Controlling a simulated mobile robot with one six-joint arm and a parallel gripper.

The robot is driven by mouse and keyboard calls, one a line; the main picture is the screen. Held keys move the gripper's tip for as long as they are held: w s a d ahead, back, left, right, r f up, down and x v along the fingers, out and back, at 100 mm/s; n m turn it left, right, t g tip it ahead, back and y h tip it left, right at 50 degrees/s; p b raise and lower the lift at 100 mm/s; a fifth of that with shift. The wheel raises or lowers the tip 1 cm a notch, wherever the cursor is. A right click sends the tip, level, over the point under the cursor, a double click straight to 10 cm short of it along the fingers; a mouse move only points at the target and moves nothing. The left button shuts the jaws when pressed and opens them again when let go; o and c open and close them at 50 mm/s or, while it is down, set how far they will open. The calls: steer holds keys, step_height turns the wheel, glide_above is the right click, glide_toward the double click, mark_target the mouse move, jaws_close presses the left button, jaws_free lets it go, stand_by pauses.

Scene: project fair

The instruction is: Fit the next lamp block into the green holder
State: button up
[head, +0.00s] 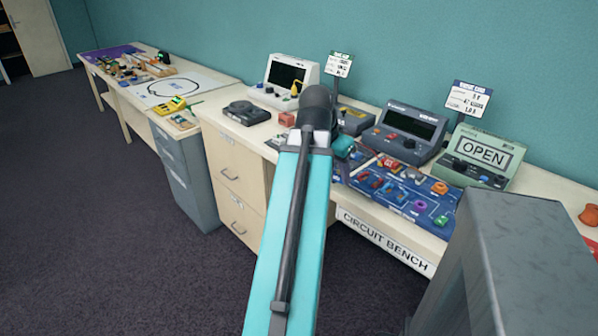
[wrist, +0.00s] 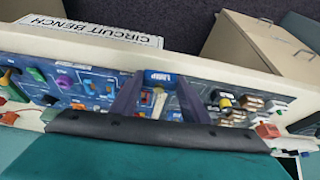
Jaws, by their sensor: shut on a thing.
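My gripper (wrist: 158,88) shows in the wrist view with its two dark fingers closed on a blue block labelled LAMP (wrist: 161,77). A pale piece shows below the label, between the fingers. I cannot tell whether the block touches the blue board (head: 398,204) under it. A small green part, which looks like the green holder (head: 441,221), lies at the board's near right end in the head view. It also shows at the left in the wrist view (wrist: 37,75), apart from my gripper.
Purple (head: 420,206) and orange (head: 440,187) parts lie near the green one. Several small coloured blocks lie on the board. Instruments, including one reading OPEN (head: 483,154), stand behind. A grey box-like shape (head: 530,260) fills the lower right. The dark floor at left is clear.

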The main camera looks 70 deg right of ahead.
steer(key=w+a+n+t, duration=0.1)
steer(key=w+a+n, duration=0.2)
steer(key=w, duration=0.8)
steer(key=w+a+f+n+t, duration=0.1)
steer(key=w+a+n, duration=0.25)
steer(key=w, duration=0.75)
steer(key=w+a+n+t, duration=0.1)
steer(key=w+a+n, duration=0.25)
steer(key=w, duration=0.75)
steer(key=w+a+n+t+y, duration=0.15)
steer(key=w+a+n, duration=0.25)
steer(key=w+a, duration=1)
steer(key=w+a+n, duration=0.3)
steer(key=w+a, duration=0.1)
steer(key=a, duration=0.7)
steer(key=w+a+f+n+t+y+p, duration=0.1)
steer(key=w+a+n, duration=0.2)
steer(key=a, duration=0.8)
steer(key=w+a+n+t+y, duration=0.1)
steer(key=w+a+n, duration=0.2)
steer(key=a, duration=0.8)
steer(key=shift+w+f, duration=0.25)
steer(key=shift+w, duration=0.7)
steer(key=shift+y, duration=0.25)
